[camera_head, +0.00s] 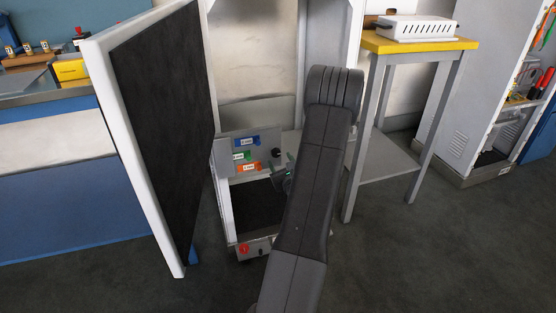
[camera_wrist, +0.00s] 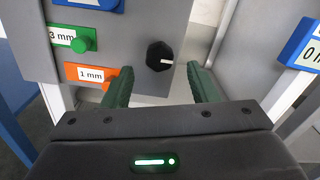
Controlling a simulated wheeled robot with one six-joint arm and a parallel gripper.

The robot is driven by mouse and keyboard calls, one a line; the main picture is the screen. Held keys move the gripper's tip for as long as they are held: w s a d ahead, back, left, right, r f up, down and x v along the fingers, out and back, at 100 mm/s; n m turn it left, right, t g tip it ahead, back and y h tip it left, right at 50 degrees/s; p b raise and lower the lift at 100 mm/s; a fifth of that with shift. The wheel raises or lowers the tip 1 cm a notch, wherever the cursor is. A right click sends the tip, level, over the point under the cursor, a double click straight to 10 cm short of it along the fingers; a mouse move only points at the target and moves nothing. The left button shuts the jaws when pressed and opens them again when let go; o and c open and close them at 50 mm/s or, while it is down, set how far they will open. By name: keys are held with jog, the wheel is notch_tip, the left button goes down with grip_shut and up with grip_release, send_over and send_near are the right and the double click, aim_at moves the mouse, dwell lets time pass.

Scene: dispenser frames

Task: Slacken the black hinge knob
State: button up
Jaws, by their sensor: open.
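The black hinge knob (camera_wrist: 159,56) is on the right part of a grey panel (camera_wrist: 130,22) in the wrist view. It is round and ridged with a white pointer mark that points right. In the head view the knob (camera_head: 276,153) is a small dark spot on the panel's right side. My gripper (camera_wrist: 164,78) is open, with green fingers on either side of the knob in the wrist picture. No contact with the knob shows. In the head view my arm hides most of my gripper (camera_head: 286,176).
Blue, green (camera_wrist: 82,44) and orange (camera_wrist: 112,74) tags sit left of the knob. A blue label (camera_wrist: 300,42) is at the right. In the head view, a dark-faced door panel (camera_head: 165,120) stands at the left and a yellow-topped table (camera_head: 420,44) at the right.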

aim_at(277, 155)
jog(key=shift+x, duration=1.6)
jog(key=c, duration=1)
jog(key=shift+o, duration=0.2)
jog(key=shift+f+n+b, duration=0.2)
jog(key=shift+n+b, duration=0.2)
jog(key=shift+b, duration=0.6)
jog(key=shift+r+n+b, duration=0.15)
jog(key=shift+n+b, duration=0.45)
jog(key=shift+b, duration=0.3)
jog(key=o, duration=1)
jog(key=shift+c, duration=0.2)
